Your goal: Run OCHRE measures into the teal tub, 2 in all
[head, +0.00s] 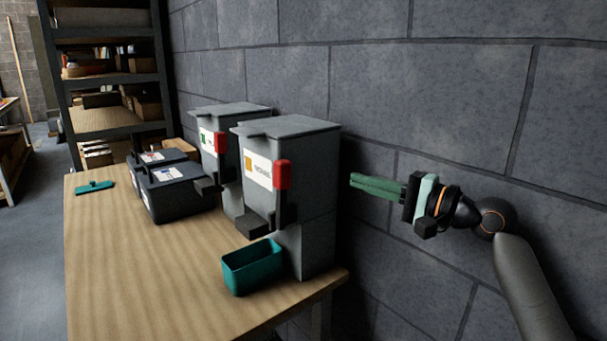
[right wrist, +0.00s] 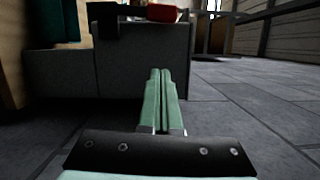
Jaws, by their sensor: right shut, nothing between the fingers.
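The nearer grey dispenser (head: 310,150) stands at the table's near right end. Its label (head: 258,169) has an ochre square, and a red lever (head: 282,175) sits on its front. The teal tub (head: 252,268) is on the table at its foot, below the dark spout (head: 253,224); I see no contents in it. My right gripper (head: 352,181) is shut and empty, in the air to the right of this dispenser and apart from it. Its closed green fingers also show in the right wrist view (right wrist: 161,72). My left gripper is out of view.
A second grey dispenser (head: 227,117) with a green-marked label and red lever stands behind. Dark boxes (head: 175,190) and a small teal item (head: 95,187) lie further left. The wooden table (head: 150,275) is clear at front left. A stone wall (head: 440,90) runs along the right.

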